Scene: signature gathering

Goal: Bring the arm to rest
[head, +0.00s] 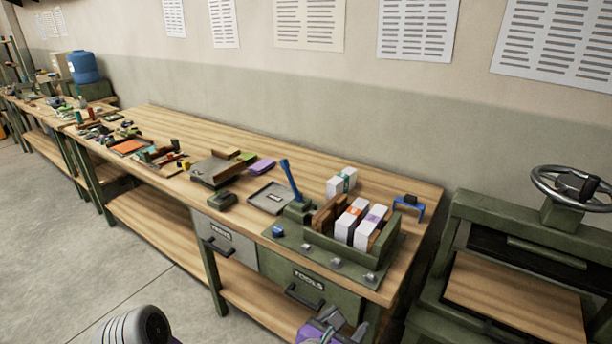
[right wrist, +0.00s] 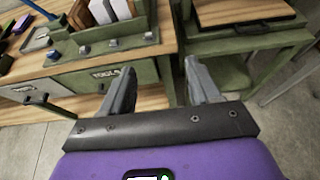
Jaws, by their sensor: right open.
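My right gripper (head: 343,334) shows at the bottom edge of the head view, in front of the workbench's drawers and partly cut off by the frame. In the right wrist view its two grey fingers (right wrist: 160,68) stand apart with nothing between them. They point toward the bench front and the gap beside the green press. A rounded grey part of my body shows at the bottom left of the head view. My left gripper is not in view.
A wooden workbench (head: 225,135) holds a green jig (head: 350,258) with white paper blocks (head: 353,222), a blue-handled lever (head: 290,180) and a grey tray (head: 268,203). A green press with a handwheel (head: 570,185) stands at right. The concrete floor (head: 90,260) is clear at left.

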